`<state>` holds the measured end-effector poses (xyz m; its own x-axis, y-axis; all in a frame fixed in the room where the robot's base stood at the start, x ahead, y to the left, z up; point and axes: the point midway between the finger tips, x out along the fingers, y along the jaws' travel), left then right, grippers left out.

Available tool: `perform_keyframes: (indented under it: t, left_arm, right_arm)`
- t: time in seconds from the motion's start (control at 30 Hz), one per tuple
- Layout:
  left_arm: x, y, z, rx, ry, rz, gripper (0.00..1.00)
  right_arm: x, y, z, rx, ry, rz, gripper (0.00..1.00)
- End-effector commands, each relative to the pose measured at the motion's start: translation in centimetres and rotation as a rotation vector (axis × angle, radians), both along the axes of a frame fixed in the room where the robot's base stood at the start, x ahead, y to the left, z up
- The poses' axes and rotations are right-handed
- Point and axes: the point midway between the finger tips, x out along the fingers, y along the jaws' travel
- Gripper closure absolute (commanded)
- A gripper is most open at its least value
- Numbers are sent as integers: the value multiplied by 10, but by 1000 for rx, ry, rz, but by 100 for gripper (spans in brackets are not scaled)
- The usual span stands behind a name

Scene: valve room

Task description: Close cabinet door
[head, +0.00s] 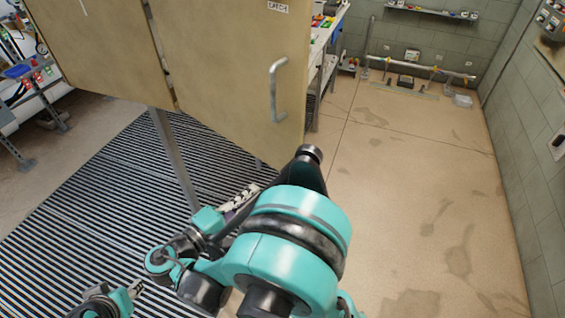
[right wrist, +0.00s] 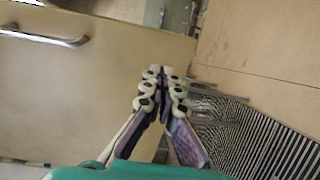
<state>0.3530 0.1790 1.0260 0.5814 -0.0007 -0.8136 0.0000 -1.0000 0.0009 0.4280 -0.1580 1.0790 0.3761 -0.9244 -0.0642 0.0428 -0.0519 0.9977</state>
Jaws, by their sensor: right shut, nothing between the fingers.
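The tan cabinet door (head: 225,70) fills the upper middle of the head view, with a metal bar handle (head: 275,92) near its right edge. A dark gap separates it from another tan panel (head: 95,45) on the left. How far the door stands open I cannot tell. My right gripper (head: 242,198) is below the door's lower edge in the head view, partly hidden by my arm. In the right wrist view its fingers (right wrist: 162,85) are together and empty, with the door (right wrist: 85,95) and handle (right wrist: 45,37) to the left. A teal part at lower left may be my left gripper (head: 130,292).
A striped floor grating (head: 85,205) lies below the door. Bare tan floor (head: 430,180) is open on the right, up to a grey tiled wall (head: 530,130). A workbench (head: 322,45) stands behind the door. A metal post (head: 172,155) shows beneath the panels.

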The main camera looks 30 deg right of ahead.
Motion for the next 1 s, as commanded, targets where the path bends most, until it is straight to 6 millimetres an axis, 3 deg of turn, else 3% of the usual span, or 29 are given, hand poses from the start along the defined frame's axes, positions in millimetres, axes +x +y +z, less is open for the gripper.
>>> perform_keyframes:
  t: [0.1, 0.27, 0.7, 1.0]
  left_arm:
    - [0, 0, 0, 0, 0, 0, 63]
    - [0, 0, -2, 0, 0, 0, 63]
    - [0, 0, -19, 0, 0, 0, 63]
    - [0, 0, -26, 0, 0, 0, 63]
  right_arm:
    - [-4, 9, 3, -46, -36, -9, 100]
    - [-1, -2, 4, -56, -44, -15, 100]
    - [31, -85, 3, -54, -43, -17, 100]
    - [45, -117, 4, -53, -42, -13, 100]
